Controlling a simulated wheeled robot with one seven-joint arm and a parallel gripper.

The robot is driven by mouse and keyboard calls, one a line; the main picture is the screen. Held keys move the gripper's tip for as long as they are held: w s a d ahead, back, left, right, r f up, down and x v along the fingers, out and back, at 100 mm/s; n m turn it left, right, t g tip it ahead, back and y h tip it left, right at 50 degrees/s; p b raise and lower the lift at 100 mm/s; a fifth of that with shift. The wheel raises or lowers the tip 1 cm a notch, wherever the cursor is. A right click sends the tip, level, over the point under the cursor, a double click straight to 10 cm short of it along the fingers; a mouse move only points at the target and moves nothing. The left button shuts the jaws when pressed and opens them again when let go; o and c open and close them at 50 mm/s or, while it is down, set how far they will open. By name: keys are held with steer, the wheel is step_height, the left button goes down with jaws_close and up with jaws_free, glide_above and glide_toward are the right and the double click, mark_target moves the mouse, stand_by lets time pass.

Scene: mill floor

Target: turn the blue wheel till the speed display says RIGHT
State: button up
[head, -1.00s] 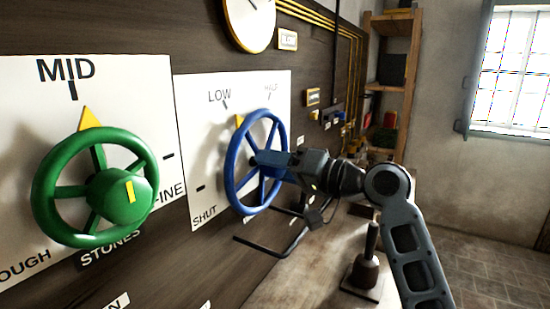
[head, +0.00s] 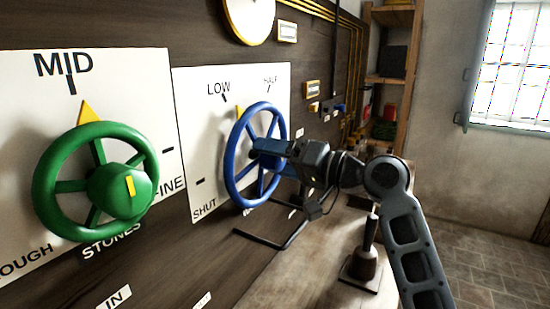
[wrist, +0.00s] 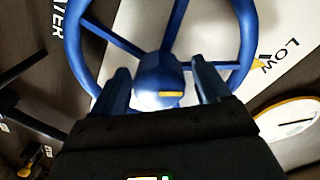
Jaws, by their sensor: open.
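The blue wheel (head: 229,176) is mounted on a white wall panel marked SHUT, LOW and HALF. Its yellow pointer (head: 239,112) stands close to the LOW mark; the pointer also shows beside LOW in the wrist view (wrist: 259,63). My gripper (wrist: 163,78) is open, with one finger on each side of the wheel's hub (wrist: 160,82), among the spokes. I cannot tell whether the fingers touch it. A round white dial (head: 248,18) with a yellow rim is cut off at the top. I cannot read a speed word on any display.
A green wheel (head: 57,210) with its pointer near MID is to the left, on a STONES panel. A black bent bar (head: 272,245) juts out below the blue wheel. A brown-handled device (head: 368,262) stands on the bench. Shelves (head: 399,40) stand at the back.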

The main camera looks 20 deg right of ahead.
steer(key=shift+s, duration=0.1)
steer(key=b+v, duration=0.2)
steer(key=v, duration=0.5)
steer(key=shift+s+d, duration=0.25)
stand_by(0.4)
